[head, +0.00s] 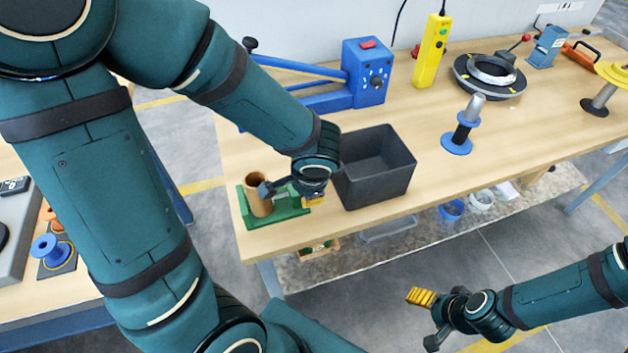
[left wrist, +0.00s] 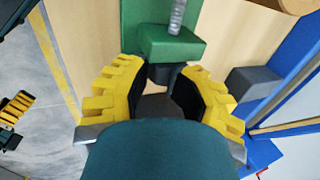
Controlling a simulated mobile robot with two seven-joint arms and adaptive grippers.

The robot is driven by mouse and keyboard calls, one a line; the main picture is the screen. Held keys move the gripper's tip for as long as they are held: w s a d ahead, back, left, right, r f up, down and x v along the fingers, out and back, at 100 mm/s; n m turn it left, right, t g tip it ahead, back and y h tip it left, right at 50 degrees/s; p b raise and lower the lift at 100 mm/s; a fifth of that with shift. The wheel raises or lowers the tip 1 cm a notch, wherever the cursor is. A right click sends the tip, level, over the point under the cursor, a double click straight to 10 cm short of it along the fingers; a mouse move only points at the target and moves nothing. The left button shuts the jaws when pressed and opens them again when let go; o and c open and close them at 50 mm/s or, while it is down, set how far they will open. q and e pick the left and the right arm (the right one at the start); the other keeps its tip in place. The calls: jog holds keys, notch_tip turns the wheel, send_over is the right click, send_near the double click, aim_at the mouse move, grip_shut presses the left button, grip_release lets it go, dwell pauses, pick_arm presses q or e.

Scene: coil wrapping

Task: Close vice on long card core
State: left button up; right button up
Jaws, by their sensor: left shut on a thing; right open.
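The green vice (head: 290,212) sits near the front left corner of the wooden table. The brown card core (head: 258,194) stands upright in it, towards its left end. I cannot tell whether both jaws touch the core. My left gripper (head: 315,199) is at the vice's right end. In the left wrist view, its yellow fingers (left wrist: 160,100) are shut on the dark vice handle (left wrist: 163,73), beside the green block (left wrist: 171,45) and its grey screw (left wrist: 178,15). The fingers partly hide the handle. My right gripper (head: 429,319) is open and empty, in front of the table.
A dark open bin (head: 365,188) stands close to the right of my left gripper. A blue machine (head: 368,75) is behind it. A spindle with blue flanges (head: 460,130), a yellow control box (head: 431,50) and a dark ring (head: 488,75) stand farther right. The table's front right is clear.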

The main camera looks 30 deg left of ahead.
pick_arm(q)
jog(key=shift+s+a+r+g+h+p, duration=0.15)
jog(key=shift+g+h+p, duration=0.3)
jog(key=shift+p, duration=1.3)
jog(key=shift+a+r+g+h+p, duration=0.1)
jog(key=shift+g+h+p, duration=0.35)
jog(key=shift+p, duration=1.25)
grip_shut()
jog(key=shift+f, duration=0.25)
jog(key=p, duration=0.4)
jog(key=g+h+p, duration=0.1)
jog(key=p, duration=0.3)
jog(key=g+h+p, duration=0.1)
jog(key=p, duration=0.3)
jog(key=shift+w+a+r, duration=0.25)
jog(key=shift+a+r, duration=0.05)
jog(key=shift+h+p, duration=0.3)
jog(key=shift+h, duration=0.1)
jog(key=shift+w+f, duration=0.1)
jog(key=shift+f, duration=0.05)
